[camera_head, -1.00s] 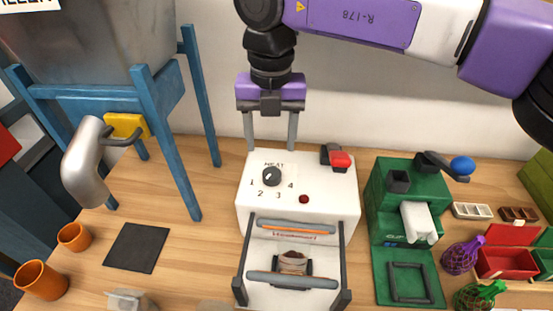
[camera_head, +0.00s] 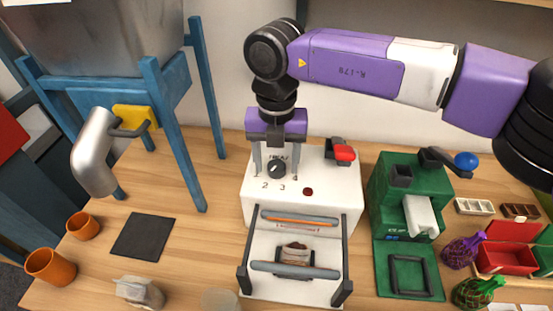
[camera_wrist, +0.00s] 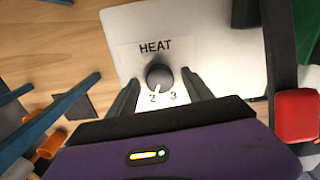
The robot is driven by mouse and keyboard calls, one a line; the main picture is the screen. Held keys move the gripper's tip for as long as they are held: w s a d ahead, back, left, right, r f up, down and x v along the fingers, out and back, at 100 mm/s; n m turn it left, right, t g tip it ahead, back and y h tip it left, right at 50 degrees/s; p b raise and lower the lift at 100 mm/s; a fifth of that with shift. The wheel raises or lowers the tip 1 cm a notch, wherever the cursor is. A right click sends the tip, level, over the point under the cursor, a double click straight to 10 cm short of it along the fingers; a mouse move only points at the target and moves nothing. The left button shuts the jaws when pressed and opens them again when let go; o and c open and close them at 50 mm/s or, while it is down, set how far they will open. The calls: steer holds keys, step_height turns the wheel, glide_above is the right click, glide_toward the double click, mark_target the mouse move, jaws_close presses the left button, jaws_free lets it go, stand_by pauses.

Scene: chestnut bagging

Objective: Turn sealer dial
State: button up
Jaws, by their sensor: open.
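The white sealer (camera_head: 325,200) stands on the table in the head view, with its dark heat dial (camera_head: 276,169) on the sloped top panel. In the wrist view the dial (camera_wrist: 159,77) lies between my two fingers under the word HEAT, its white pointer aimed near the 2. My gripper (camera_head: 276,174) is open, with one finger on each side of the dial and a gap on both sides. It also shows in the wrist view (camera_wrist: 160,82). The marks 1 and 4 are hidden behind the fingers. A filled bag (camera_head: 296,255) sits at the sealer's bars.
A green clipping machine (camera_head: 408,200) stands to the right. A blue-legged hopper frame (camera_head: 172,135) stands left. A dark mat (camera_head: 143,237) lies flat between.

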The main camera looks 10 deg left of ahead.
jaws_close()
steer(key=n, duration=0.4)
steer(key=shift+n, duration=2.9)
steer(key=shift+r, duration=0.1)
jaws_free()
